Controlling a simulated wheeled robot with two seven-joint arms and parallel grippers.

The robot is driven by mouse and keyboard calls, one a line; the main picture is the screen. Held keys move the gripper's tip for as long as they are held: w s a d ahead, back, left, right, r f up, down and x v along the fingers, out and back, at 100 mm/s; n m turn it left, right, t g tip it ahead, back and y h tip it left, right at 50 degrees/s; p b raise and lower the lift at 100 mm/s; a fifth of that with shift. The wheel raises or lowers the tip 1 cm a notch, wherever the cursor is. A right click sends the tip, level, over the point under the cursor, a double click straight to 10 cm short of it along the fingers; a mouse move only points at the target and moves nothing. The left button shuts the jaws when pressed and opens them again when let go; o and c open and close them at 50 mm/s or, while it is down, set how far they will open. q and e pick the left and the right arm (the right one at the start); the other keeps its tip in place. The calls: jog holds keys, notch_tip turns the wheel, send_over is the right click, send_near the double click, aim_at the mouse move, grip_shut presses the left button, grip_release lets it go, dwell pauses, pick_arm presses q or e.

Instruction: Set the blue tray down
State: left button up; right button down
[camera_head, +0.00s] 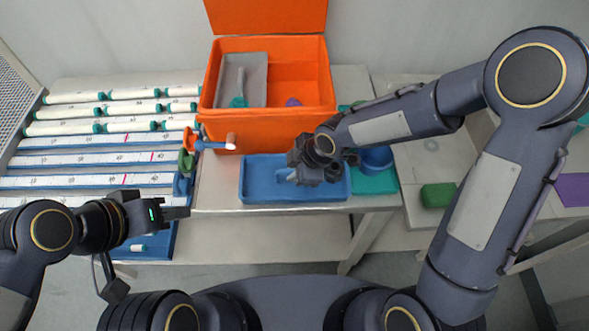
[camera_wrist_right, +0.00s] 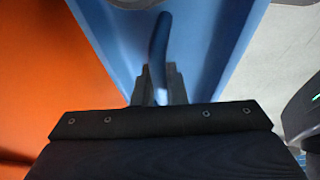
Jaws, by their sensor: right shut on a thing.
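The blue tray (camera_head: 262,194) is a shallow rectangle at the front of the middle table, below the orange box. My right gripper (camera_head: 300,178) comes down over its right half and hides part of it. In the right wrist view the gripper (camera_wrist_right: 160,88) is shut on the upright blue handle of the tray (camera_wrist_right: 215,40). The tray looks level; I cannot tell whether it touches the table or hangs just above. My left gripper (camera_head: 183,208) is apart from the tray, to its left, over the front of the rack; its jaw gap is unclear.
An open orange box (camera_head: 265,128) holding a grey tray (camera_head: 254,72) stands right behind the tray. A teal tray (camera_head: 376,184) with a blue round bowl (camera_head: 377,158) is close on the right. White tubes (camera_head: 130,108) lie on the rack at left. A green block (camera_head: 437,195) sits farther right.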

jog(key=shift+f, duration=0.15)
jog(key=c, duration=1.5)
grip_release()
jog(key=shift+o, duration=0.2)
